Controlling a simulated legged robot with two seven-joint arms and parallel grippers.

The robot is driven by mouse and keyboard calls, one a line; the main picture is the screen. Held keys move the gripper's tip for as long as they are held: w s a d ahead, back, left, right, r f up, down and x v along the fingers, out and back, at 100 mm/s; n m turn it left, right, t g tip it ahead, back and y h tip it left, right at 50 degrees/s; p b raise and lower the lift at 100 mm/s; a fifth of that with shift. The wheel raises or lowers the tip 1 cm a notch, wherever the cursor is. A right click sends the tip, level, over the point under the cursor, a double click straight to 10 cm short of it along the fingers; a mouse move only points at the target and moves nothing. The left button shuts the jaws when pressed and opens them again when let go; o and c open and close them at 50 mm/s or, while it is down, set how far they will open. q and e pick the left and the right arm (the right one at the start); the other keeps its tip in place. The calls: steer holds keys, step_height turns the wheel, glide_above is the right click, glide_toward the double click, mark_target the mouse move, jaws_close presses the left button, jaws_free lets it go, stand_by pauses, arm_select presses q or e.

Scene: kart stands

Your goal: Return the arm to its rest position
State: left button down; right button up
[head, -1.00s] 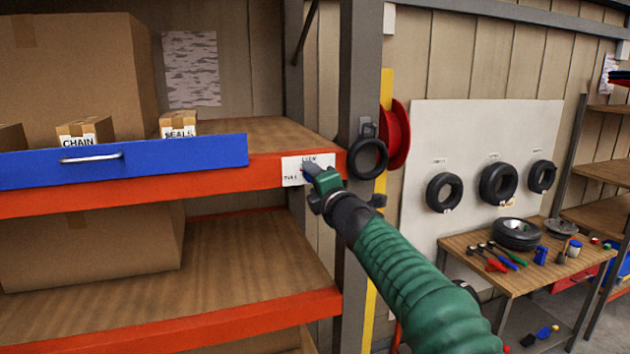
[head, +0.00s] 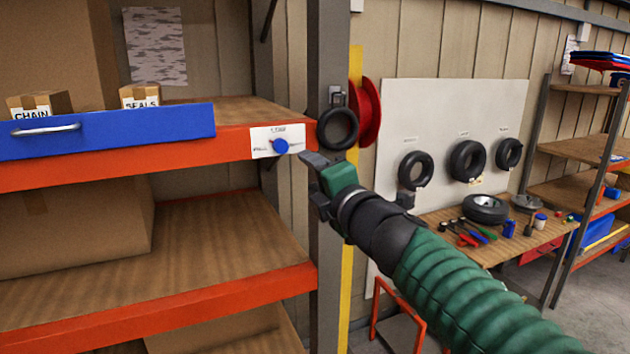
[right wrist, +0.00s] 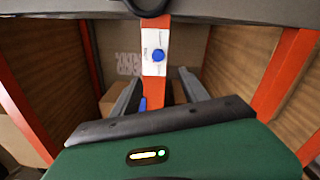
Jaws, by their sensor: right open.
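My right arm, in a green sleeve, reaches in from the lower right in the head view. Its gripper (head: 313,178) is open and empty, just right of and below a white label (head: 262,140) on the orange shelf edge. My left gripper is not in view.
A blue drawer (head: 110,131) with small CHAIN and SEALS boxes juts from the orange shelf (head: 160,319). A grey post (head: 328,230) stands close behind my right gripper. A white board (head: 440,110) with tyres and a tool bench (head: 500,250) are at right.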

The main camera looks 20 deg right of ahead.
steer(key=shift+s+f, duration=0.1)
steer(key=shift+s, duration=0.05)
stand_by(0.3)
steer(key=s+f+m+g+h+b, duration=0.15)
steer(key=f+m, duration=0.25)
steer(key=f, duration=0.8)
steer(key=s+d+f+m+g+b, duration=0.1)
steer(key=f+m+g+b, duration=0.2)
steer(key=f, duration=0.9)
steer(key=s+f+m+g+h+b, duration=0.1)
steer(key=s+f+m+g, duration=0.3)
steer(key=f, duration=0.7)
steer(key=s+a+f+m+g+b, duration=0.2)
steer(key=s+f+m, duration=0.3)
steer(key=s+f, duration=0.3)
steer(key=s+a+f+m+g+y+b, duration=0.1)
steer(key=s+a+f+m+g+b, duration=0.1)
steer(key=s+f+m+g, duration=0.3)
steer(key=s+f, duration=0.4)
steer(key=f, duration=0.7)
steer(key=shift+s+f+m, duration=0.2)
steer(key=shift+s+m, duration=0.1)
steer(key=shift+m, duration=0.1)
steer(key=shift+y, duration=0.25)
